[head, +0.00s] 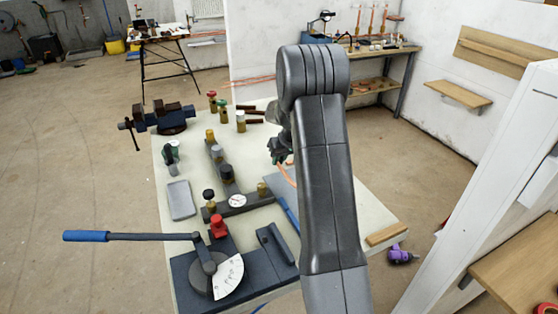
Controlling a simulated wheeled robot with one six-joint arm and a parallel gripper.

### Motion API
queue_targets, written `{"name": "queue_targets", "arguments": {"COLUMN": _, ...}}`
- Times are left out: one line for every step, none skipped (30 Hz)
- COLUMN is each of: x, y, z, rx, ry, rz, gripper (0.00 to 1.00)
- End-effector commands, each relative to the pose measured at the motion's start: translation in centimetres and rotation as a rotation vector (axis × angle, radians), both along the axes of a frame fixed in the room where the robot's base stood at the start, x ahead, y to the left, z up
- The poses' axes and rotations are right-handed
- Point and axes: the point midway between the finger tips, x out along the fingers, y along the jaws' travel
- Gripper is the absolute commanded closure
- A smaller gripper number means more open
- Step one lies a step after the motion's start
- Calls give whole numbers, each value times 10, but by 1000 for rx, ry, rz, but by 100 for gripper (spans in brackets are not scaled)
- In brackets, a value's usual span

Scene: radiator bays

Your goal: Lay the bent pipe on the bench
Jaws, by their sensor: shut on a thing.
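A bench with a pale top (300,217) stands in front of me. My gripper (281,158) is over its right half, mostly hidden behind my own arm. It is shut on the bent pipe (287,176), and only a short copper-coloured piece shows below the fingers before my arm hides it. I cannot tell whether the pipe touches the bench top.
A pipe bender with a blue-handled lever (85,236) sits at the near left end. A dark vise (172,122) is at the far left. Several valves, a gauge (237,201) and a grey tray (181,200) crowd the left half. A wooden block (386,234) lies at the right edge.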

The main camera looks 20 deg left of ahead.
Motion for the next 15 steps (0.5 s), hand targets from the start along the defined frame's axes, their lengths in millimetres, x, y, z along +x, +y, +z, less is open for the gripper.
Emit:
{"name": "queue_targets", "arguments": {"x": 0, "y": 0, "z": 0, "rx": 1, "ry": -1, "rz": 0, "gripper": 100}}
{"name": "queue_targets", "arguments": {"x": 0, "y": 0, "z": 1, "rx": 1, "ry": -1, "rz": 0, "gripper": 100}}
{"name": "queue_targets", "arguments": {"x": 0, "y": 0, "z": 1, "rx": 1, "ry": -1, "rz": 0, "gripper": 100}}
{"name": "queue_targets", "arguments": {"x": 0, "y": 0, "z": 1, "rx": 1, "ry": -1, "rz": 0, "gripper": 100}}
{"name": "queue_targets", "arguments": {"x": 0, "y": 0, "z": 1, "rx": 1, "ry": -1, "rz": 0, "gripper": 100}}
{"name": "queue_targets", "arguments": {"x": 0, "y": 0, "z": 1, "rx": 1, "ry": -1, "rz": 0, "gripper": 100}}
{"name": "queue_targets", "arguments": {"x": 0, "y": 0, "z": 1, "rx": 1, "ry": -1, "rz": 0, "gripper": 100}}
{"name": "queue_targets", "arguments": {"x": 0, "y": 0, "z": 0, "rx": 1, "ry": -1, "rz": 0, "gripper": 100}}
{"name": "queue_targets", "arguments": {"x": 0, "y": 0, "z": 0, "rx": 1, "ry": -1, "rz": 0, "gripper": 100}}
{"name": "queue_targets", "arguments": {"x": 0, "y": 0, "z": -1, "rx": 1, "ry": -1, "rz": 0, "gripper": 100}}
{"name": "queue_targets", "arguments": {"x": 0, "y": 0, "z": -1, "rx": 1, "ry": -1, "rz": 0, "gripper": 100}}
{"name": "queue_targets", "arguments": {"x": 0, "y": 0, "z": -2, "rx": 1, "ry": -1, "rz": 0, "gripper": 100}}
{"name": "queue_targets", "arguments": {"x": 0, "y": 0, "z": -3, "rx": 1, "ry": -1, "rz": 0, "gripper": 100}}
{"name": "queue_targets", "arguments": {"x": 0, "y": 0, "z": -4, "rx": 1, "ry": -1, "rz": 0, "gripper": 100}}
{"name": "queue_targets", "arguments": {"x": 0, "y": 0, "z": -5, "rx": 1, "ry": -1, "rz": 0, "gripper": 100}}
